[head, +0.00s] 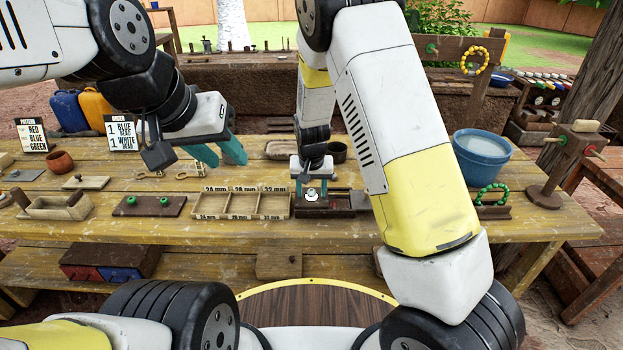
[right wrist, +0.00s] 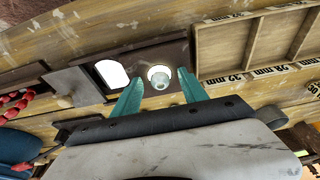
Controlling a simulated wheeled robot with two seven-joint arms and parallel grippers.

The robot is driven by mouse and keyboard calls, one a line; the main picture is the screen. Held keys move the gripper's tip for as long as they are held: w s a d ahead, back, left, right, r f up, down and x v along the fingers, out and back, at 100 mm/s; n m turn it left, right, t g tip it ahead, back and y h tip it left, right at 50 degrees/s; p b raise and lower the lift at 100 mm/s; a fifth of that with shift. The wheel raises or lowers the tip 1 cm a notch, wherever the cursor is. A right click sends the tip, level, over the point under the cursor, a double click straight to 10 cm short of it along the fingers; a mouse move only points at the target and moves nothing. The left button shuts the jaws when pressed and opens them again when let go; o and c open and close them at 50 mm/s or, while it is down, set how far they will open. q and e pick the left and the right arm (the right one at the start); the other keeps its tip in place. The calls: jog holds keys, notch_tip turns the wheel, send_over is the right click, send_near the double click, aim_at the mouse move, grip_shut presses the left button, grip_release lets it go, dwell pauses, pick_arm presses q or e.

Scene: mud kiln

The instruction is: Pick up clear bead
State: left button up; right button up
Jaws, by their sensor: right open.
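The clear bead (right wrist: 160,81) sits over a bright round spot on a dark wooden tray (right wrist: 178,52). In the head view the clear bead (head: 312,195) is a small whitish ball between the fingers of my right gripper (head: 313,190). In the right wrist view the teal fingers of my right gripper (right wrist: 160,88) stand apart, one on each side of the bead, with visible gaps. My left gripper (head: 221,153) hangs above the table, its teal fingers apart and empty.
A divided size tray (head: 240,205) lies left of the bead's tray. Order cards (head: 121,132) stand at the back left.

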aim_at(311, 191)
jog(key=shift+c, duration=0.2)
grip_shut()
jog(key=shift+r, duration=0.1)
jog(key=shift+r, duration=0.45)
jog(key=v, duration=0.2)
jog(key=shift+s+r, duration=0.1)
jog(key=shift+r, duration=0.3)
jog(key=s+r, duration=0.1)
jog(key=s, duration=1.4)
jog(key=shift+r, duration=0.15)
